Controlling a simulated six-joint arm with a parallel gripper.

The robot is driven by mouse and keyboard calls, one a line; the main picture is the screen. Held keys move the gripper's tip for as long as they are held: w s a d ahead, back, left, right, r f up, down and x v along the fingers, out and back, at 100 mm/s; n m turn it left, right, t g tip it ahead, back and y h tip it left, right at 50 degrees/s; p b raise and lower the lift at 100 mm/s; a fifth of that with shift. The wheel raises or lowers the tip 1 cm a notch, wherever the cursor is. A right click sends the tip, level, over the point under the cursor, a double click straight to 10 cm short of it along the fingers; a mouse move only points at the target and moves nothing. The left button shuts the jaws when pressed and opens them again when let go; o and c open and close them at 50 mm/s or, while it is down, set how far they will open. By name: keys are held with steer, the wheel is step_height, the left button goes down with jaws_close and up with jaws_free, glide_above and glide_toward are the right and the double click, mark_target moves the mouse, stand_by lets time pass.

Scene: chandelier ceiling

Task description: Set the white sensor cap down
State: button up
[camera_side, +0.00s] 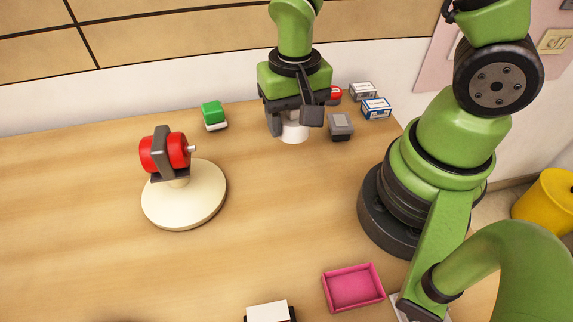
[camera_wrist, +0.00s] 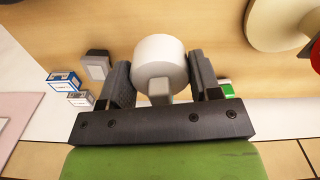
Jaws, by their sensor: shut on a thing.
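The white sensor cap (camera_wrist: 160,58) is a round white piece held between the two dark fingers of my gripper (camera_wrist: 160,85) in the wrist view. In the side view the cap (camera_side: 293,132) shows below my gripper (camera_side: 292,118), at the back of the wooden table. My gripper points down and is shut on it. The cap is at or very near the tabletop; I cannot tell whether it touches. A small grey part shows at the cap's near side in the wrist view.
A grey block (camera_side: 340,126) stands close to the right of my gripper, with small boxes (camera_side: 375,107) behind it. A green-and-white block (camera_side: 213,115) is to the left. A red motor (camera_side: 165,151) sits on a round cream stand (camera_side: 185,212). A pink tray (camera_side: 353,287) is at the front.

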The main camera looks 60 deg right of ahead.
steer(key=s+a+n, duration=0.2)
steer(key=a+n, duration=0.5)
steer(key=a, duration=0.1)
steer(key=n, duration=0.9)
glide_above(276, 255)
steer(key=shift+f, duration=4.75)
steer(key=shift+f, duration=0.15)
steer(key=o, duration=0.9)
